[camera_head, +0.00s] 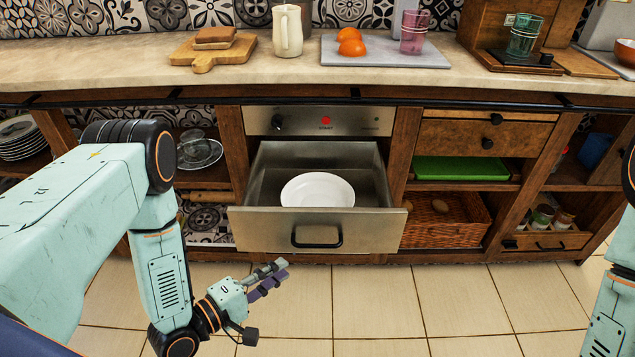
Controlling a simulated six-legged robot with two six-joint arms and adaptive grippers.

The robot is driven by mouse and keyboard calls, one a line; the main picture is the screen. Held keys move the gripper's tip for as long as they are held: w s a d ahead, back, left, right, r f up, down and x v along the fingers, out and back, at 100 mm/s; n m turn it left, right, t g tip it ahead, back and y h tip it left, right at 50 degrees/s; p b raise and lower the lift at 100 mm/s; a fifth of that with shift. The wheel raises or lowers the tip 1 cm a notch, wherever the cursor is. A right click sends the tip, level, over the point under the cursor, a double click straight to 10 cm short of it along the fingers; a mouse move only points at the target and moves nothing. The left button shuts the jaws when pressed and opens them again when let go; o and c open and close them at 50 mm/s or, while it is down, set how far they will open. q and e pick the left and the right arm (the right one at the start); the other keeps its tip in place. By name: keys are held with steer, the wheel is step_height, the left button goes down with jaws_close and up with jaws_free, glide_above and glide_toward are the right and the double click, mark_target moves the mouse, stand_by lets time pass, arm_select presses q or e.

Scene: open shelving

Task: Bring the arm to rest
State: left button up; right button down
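My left arm (165,270) comes in from the left and bends down in front of the cabinet. Its gripper (281,268) is low over the tiled floor, in front of and below the open drawer (253,222), pointing right. Its two fingers lie close together with nothing seen between them; whether they are fully shut is unclear. Part of my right arm (610,310) shows at the right edge; its gripper is out of view. A white plate (318,190) lies inside the pulled-out metal drawer.
The counter (130,62) holds a cutting board with bread (205,55), a white pitcher (287,32), a grey board with orange fruit (351,46) and glasses. A green tray (462,168) and wicker basket (440,222) are in the shelving. The tiled floor (430,305) is clear.

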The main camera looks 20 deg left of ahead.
arm_select(q)
steer(key=s+a+f+m+g+y+p, duration=0.1)
steer(key=s+f+m+g+y, duration=0.4)
steer(key=s+f+m+g, duration=0.65)
steer(key=s+r+m+g+y+p, duration=0.2)
steer(key=s+r+g+y+p, duration=0.1)
steer(key=s+r, duration=0.7)
steer(key=shift+s+a, duration=0.4)
steer(key=shift+s, duration=0.65)
steer(key=shift+r, duration=0.1)
